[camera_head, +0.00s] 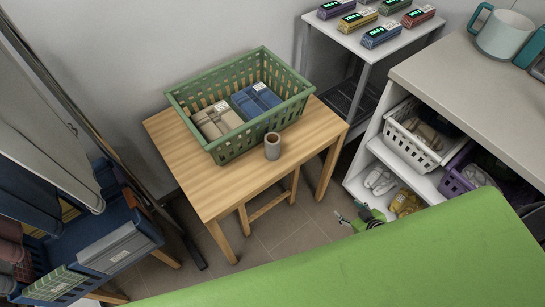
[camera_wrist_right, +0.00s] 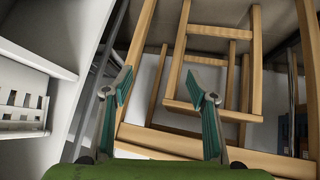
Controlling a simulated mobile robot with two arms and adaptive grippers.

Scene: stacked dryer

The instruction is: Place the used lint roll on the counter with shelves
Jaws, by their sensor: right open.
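The used lint roll (camera_head: 272,149) is a small grey-brown cylinder with a dark hollow top. It stands upright on the wooden table (camera_head: 195,180), near its front edge and close to the green basket. The counter with shelves (camera_head: 470,75) is at the right, with a bare light top at its near part and filled white shelves below. My right gripper (camera_head: 345,215) is low, between the table and the shelves, to the right of the roll and apart from it. In the right wrist view its fingers (camera_wrist_right: 160,90) are spread and empty. The roll is not visible there. My left gripper is out of view.
A green basket (camera_head: 228,146) with folded cloth packs fills the table's back. A white stand (camera_head: 350,35) holds several coloured devices. A mug (camera_head: 503,33) stands on the counter's far end. In the wrist view, wooden legs (camera_wrist_right: 175,60) and a white shelf unit (camera_wrist_right: 45,35) are near the fingers.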

